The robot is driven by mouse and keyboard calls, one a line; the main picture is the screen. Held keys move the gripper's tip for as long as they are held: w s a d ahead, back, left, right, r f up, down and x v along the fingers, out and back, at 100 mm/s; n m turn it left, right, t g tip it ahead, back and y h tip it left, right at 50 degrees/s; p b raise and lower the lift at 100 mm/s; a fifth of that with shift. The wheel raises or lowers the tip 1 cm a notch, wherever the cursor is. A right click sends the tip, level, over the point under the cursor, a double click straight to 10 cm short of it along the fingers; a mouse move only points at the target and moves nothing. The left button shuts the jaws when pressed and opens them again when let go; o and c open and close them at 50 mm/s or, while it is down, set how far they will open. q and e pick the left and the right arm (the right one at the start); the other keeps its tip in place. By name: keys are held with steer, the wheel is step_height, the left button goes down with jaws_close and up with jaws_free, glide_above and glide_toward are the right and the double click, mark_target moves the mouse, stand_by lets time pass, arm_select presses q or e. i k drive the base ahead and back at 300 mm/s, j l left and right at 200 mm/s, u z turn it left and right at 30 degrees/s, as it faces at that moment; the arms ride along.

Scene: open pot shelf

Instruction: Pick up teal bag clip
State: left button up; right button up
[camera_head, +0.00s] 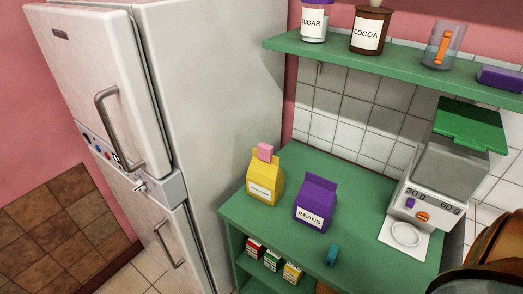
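The teal bag clip (332,254) is a small teal piece near the front edge of the green counter (275,233). It is to the right of and in front of the purple beans bag (316,203), apart from it. The yellow bag (264,181) stands to the left of the beans bag with a pink clip (265,152) on its top. No clip shows on the purple bag's top. Neither of my grippers is in view.
A grinder-like machine (432,190) with a green lid stands at the counter's right. Small boxes (272,260) sit on a shelf below. A green wall shelf (350,57) holds jars above. A white fridge (210,100) stands left. Something brown and rounded fills the bottom right corner.

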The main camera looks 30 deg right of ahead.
mark_target(332, 253)
steer(key=z, duration=1.75)
steer(key=k, duration=0.05)
